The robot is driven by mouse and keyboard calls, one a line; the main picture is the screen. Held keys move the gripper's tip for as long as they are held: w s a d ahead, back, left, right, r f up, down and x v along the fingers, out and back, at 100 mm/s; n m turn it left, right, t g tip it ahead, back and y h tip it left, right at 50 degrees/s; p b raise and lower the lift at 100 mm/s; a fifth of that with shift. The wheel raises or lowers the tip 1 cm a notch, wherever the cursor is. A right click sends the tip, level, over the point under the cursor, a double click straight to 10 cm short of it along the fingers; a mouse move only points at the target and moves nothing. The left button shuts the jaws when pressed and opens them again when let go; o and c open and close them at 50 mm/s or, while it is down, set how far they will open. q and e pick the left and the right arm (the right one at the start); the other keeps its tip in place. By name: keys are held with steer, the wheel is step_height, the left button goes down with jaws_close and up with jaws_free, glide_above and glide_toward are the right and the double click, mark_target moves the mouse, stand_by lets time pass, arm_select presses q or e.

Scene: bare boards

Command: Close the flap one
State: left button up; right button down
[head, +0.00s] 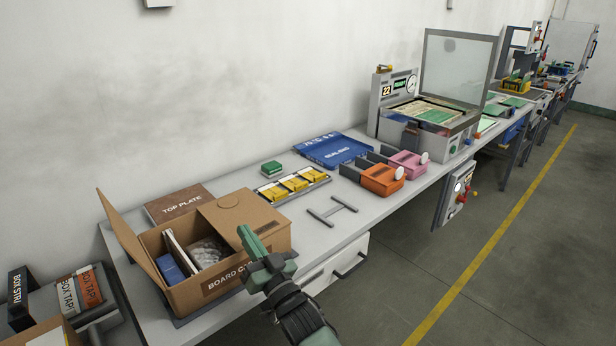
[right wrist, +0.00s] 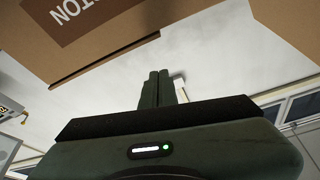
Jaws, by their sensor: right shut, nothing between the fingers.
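An open cardboard box (head: 262,240) labelled "BOARD CA…" stands at the near left of the bench. Its left flap (head: 128,238) stands up, leaning outward. Its right flap (head: 237,213), with a round mark, lies nearly flat over the right part of the opening. A blue item (head: 170,268), a white-edged item and clear wrapping show inside. My right gripper (head: 243,232) is shut and empty at the box's front right, in front of part of the label; I cannot tell whether it touches. In the right wrist view its closed fingers (right wrist: 157,88) point towards brown cardboard (right wrist: 110,40). My left gripper is not in view.
A "TOP PLATE" carton (head: 178,203) lies behind the box. Tape boxes (head: 80,290) lie at lower left. Bench space right of the box is partly clear.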

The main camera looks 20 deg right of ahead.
steer(key=shift+s+a+f+n+g+y+b, duration=0.15)
steer(key=shift+f+n+y+b, duration=0.15)
steer(key=shift+f+n+b, duration=0.35)
steer(key=shift+s+a+f+n+g+y+b, duration=0.1)
steer(key=shift+f+n+y+b, duration=0.2)
steer(key=shift+f+n, duration=0.6)
steer(key=shift+s+a+f+n+g+y+b, duration=0.15)
steer(key=shift+f+n+y+b, duration=0.15)
steer(key=shift+f+n+b, duration=0.45)
steer(key=shift+w, duration=0.1)
steer(key=shift+p, duration=0.3)
